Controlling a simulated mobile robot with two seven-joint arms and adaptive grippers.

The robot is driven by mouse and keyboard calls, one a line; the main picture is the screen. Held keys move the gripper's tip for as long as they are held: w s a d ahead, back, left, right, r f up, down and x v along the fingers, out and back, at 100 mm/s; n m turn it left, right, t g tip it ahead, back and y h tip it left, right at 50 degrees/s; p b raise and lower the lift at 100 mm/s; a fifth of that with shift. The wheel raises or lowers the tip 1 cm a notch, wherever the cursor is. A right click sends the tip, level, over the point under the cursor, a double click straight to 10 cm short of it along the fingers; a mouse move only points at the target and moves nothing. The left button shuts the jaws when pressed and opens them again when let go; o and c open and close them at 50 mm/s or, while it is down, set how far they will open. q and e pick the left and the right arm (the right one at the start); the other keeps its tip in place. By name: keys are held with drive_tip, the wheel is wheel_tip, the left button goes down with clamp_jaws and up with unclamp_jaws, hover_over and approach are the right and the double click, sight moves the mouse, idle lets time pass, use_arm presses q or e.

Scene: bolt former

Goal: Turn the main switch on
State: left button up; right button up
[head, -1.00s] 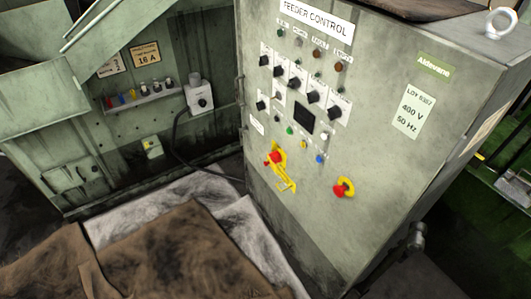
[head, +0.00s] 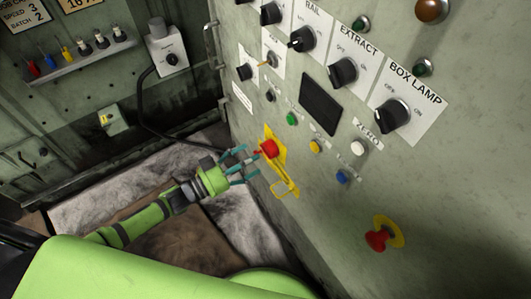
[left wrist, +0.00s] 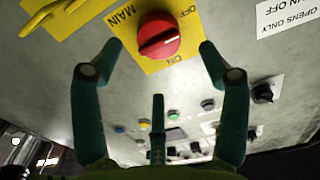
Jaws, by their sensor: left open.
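The main switch is a red rotary knob (head: 268,149) on a yellow plate (head: 271,134) low on the grey control cabinet. In the left wrist view the red knob (left wrist: 158,36) has a pale line across it, and "MAIN", "OFF" and "ON" show on the plate. The line points to neither word clearly. My left gripper (head: 250,160) is open just in front of the knob. In the left wrist view its fingers (left wrist: 160,52) lie either side of the knob, apart from it. My right gripper is not in view.
A yellow hasp (head: 284,189) hangs just below the knob. A red emergency button (head: 378,240) sits to the lower right. Small coloured buttons, a dark display (head: 320,104) and black selector knobs (head: 343,72) are above. A cable runs behind, left of the cabinet.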

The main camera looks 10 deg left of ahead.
sight(266, 149)
use_arm(q)
drive_tip(key=x, duration=0.4)
drive_tip(key=shift+d+r, duration=0.1)
drive_tip(key=shift+x, duration=0.8)
drive_tip(key=c, duration=1)
drive_tip(key=shift+w, duration=0.1)
drive_tip(key=shift+c, duration=0.7)
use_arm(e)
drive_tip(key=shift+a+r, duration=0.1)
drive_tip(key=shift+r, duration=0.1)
